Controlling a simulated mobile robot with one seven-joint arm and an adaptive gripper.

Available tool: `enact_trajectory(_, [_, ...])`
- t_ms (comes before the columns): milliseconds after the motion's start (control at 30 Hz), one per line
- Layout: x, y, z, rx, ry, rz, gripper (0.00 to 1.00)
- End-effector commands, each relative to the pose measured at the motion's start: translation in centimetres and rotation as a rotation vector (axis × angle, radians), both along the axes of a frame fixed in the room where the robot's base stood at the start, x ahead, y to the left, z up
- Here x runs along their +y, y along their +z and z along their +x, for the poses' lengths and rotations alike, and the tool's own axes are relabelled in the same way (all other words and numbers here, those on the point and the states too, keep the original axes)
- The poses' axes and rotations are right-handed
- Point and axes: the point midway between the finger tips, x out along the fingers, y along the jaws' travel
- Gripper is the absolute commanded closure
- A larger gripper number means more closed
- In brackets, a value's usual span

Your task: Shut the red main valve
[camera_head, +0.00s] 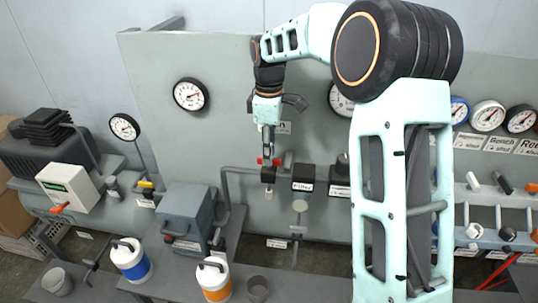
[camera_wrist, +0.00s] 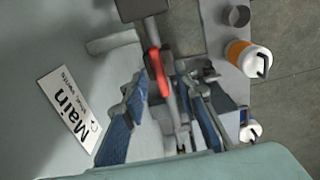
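The red main valve handle (camera_wrist: 159,75) sits on a grey pipe in the wrist view, near a plate reading "Main" (camera_wrist: 70,108). In the head view, bits of the red valve (camera_head: 276,162) show by my fingertips, with the rest hidden behind my gripper (camera_head: 268,148). In the wrist view my gripper (camera_wrist: 162,82) is open, with one blue-padded finger on each side of the red handle's line. I cannot tell whether either finger touches the handle.
A dark block labelled "Filter" (camera_head: 304,178) stands right of the valve on the pipe. A grey box (camera_head: 187,215), a blue-banded bottle (camera_head: 131,260) and an orange-banded bottle (camera_head: 214,280) are lower left. Gauges hang on the panel (camera_head: 215,120) behind.

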Motion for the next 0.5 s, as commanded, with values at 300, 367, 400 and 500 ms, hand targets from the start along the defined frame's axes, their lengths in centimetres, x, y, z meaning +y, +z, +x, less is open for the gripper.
enact_trajectory(300, [0.0, -1.6, 0.0, -0.001, 0.000, 0.000, 0.73])
enact_trajectory(367, [0.0, -1.6, 0.0, -0.001, -0.001, 0.000, 0.73])
enact_trajectory(400, [0.0, -1.6, 0.0, -0.001, -0.001, -0.001, 0.73])
enact_trajectory(500, [0.0, -1.6, 0.0, -0.001, -0.001, -0.001, 0.78])
